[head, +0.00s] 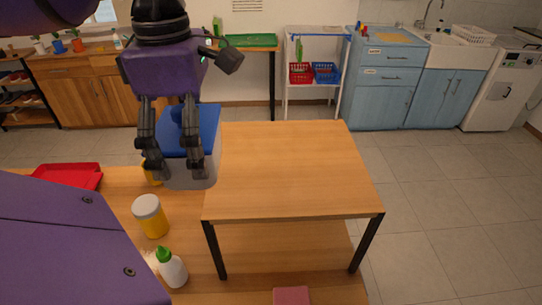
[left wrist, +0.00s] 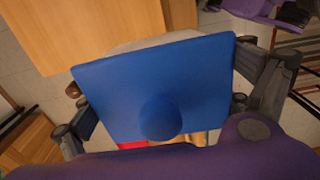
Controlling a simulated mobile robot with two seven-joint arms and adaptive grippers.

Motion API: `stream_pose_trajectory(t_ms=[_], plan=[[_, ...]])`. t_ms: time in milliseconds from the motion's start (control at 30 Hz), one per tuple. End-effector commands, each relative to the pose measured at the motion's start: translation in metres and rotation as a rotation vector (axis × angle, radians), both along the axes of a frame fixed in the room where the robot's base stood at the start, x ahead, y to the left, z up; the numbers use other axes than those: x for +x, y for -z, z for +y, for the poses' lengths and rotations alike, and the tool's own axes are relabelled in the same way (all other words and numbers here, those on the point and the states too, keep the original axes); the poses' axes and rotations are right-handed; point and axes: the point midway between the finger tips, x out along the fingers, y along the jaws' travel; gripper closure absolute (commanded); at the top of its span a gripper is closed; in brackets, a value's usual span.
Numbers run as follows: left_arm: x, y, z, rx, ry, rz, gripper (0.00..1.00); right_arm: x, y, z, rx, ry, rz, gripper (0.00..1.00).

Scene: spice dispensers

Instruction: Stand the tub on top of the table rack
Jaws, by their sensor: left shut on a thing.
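The tub (head: 206,168) has a pale, see-through body and a blue lid with a round knob. My left gripper (head: 174,170) is shut on it, with a finger on either side, and hides part of it in the head view. In the left wrist view the blue lid (left wrist: 125,92) fills the middle, between the fingers. The tub is upright beside the left edge of the table rack (head: 290,165), a wooden top on black legs. I cannot tell whether its base touches the table below. My right gripper is not in view.
The rack top is bare. On the wooden table (head: 245,265) stand a yellow jar with a white lid (head: 150,217), a white bottle with a green cap (head: 172,269), and a red tray (head: 66,177). Another yellow jar is partly hidden behind my left gripper. A pink object (head: 291,296) lies in front.

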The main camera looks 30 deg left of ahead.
Motion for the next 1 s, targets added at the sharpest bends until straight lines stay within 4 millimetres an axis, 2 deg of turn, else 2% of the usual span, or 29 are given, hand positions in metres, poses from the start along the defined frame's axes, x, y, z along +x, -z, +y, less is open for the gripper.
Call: stream_pose_trajectory(t_ms=[33, 100, 233, 400, 600, 933, 1000], plan=[[0.011, 0.013, -0.004, -0.009, 0.006, 0.014, 0.63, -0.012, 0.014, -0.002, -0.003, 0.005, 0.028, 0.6], [0.021, 0.018, -0.007, -0.01, 0.007, 0.013, 0.63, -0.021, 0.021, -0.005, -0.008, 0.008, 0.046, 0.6], [0.04, 0.022, -0.011, -0.01, 0.006, 0.007, 0.63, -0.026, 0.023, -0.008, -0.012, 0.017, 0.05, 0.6], [0.069, 0.034, -0.018, -0.007, 0.005, 0.005, 0.63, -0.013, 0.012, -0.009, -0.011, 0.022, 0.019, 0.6], [0.096, 0.069, -0.023, -0.004, 0.001, 0.006, 0.63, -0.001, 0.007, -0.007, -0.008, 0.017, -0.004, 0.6], [0.113, 0.09, -0.026, -0.003, 0.001, 0.005, 0.63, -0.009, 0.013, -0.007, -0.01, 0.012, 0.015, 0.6], [0.115, 0.099, -0.026, 0.0, 0.0, 0.007, 0.63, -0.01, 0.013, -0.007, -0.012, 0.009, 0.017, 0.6]])
